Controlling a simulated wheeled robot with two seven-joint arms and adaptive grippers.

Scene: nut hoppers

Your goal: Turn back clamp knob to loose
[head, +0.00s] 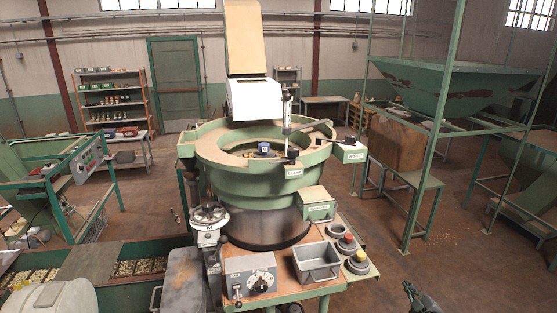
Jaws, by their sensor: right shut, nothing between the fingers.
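The green bowl feeder (225,175) stands in the middle of the head view. A white label (293,174) that seems to read CLAMP is on its front rim. Just above it, a dark knob-like part (293,153) sits at the foot of an upright metal post (286,108). Its turn position is too small to tell. Another small dark part (350,140) sits on the right bracket, above a second label. My right gripper (414,288) is shut and empty at the bottom right, well away from the bowl and touching nothing. I cannot see my left gripper.
A handwheel (209,213) stands at the bowl's front left. A green hopper frame (440,130) stands on the right.

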